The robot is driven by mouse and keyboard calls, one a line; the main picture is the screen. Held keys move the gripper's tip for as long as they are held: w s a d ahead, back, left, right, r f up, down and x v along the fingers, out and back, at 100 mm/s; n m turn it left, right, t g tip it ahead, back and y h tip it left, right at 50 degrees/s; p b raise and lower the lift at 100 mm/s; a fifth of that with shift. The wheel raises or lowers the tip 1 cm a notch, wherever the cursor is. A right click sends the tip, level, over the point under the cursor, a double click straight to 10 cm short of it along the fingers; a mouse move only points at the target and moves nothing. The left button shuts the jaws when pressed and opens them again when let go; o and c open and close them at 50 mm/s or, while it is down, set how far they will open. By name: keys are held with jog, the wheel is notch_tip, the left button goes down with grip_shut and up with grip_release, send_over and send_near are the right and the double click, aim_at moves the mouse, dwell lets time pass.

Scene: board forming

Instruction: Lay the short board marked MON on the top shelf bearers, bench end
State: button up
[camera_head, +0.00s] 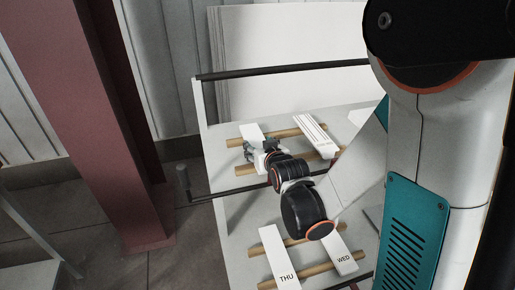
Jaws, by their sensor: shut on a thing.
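My gripper (252,149) is at the left end of the far pair of wooden bearers (285,134). It is shut on a short white board (250,131), whose far end shows beyond the fingers. The rest of this board and any marking are hidden by the gripper and wrist. It lies across or just above the bearers; I cannot tell whether it touches them. A second white board (314,132) with small, unreadable print lies across the same bearers to the right.
Nearer, boards marked THU (279,258) and WED (341,252) lie across another bearer pair (305,269). Dark rails (270,71) cross the rack. A reddish column (95,120) stands to the left. My arm hides the right side.

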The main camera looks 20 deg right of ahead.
jog(key=shift+f, duration=0.25)
jog(key=o, duration=1.3)
jog(key=o, duration=0.4)
jog(key=shift+c, duration=0.2)
jog(key=v, duration=1.2)
jog(key=shift+s, duration=0.1)
jog(key=shift+s, duration=0.1)
